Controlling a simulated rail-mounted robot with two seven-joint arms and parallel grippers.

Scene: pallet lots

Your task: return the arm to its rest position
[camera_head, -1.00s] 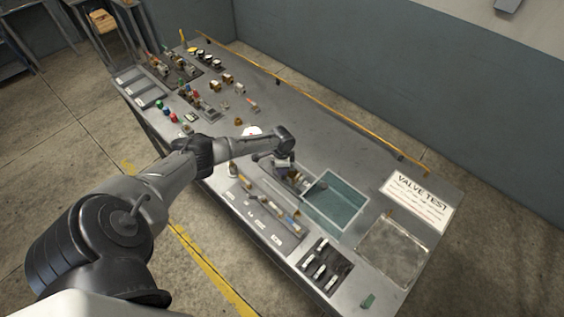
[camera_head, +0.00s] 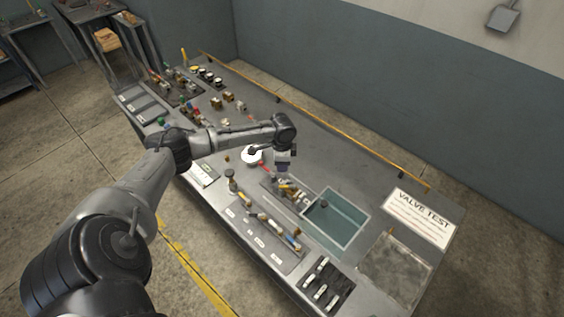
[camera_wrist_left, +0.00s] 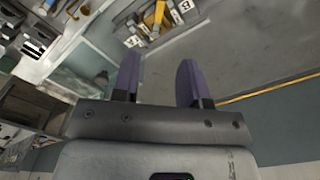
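My left arm reaches in from the left over the grey workbench (camera_head: 320,155). Its gripper (camera_head: 283,168) hangs above the bench, behind the small tray of parts and left of the teal-lined bin. In the left wrist view the two purple-grey fingers (camera_wrist_left: 158,75) stand apart with nothing between them. My right gripper is in neither view.
The teal-lined bin (camera_head: 345,236) holds a small dark item. A tray of parts (camera_head: 270,182), a tool tray (camera_head: 232,212), a white round dish (camera_head: 243,157) and a VALVE TEST sign (camera_head: 418,218) are on the bench. The back right surface is clear.

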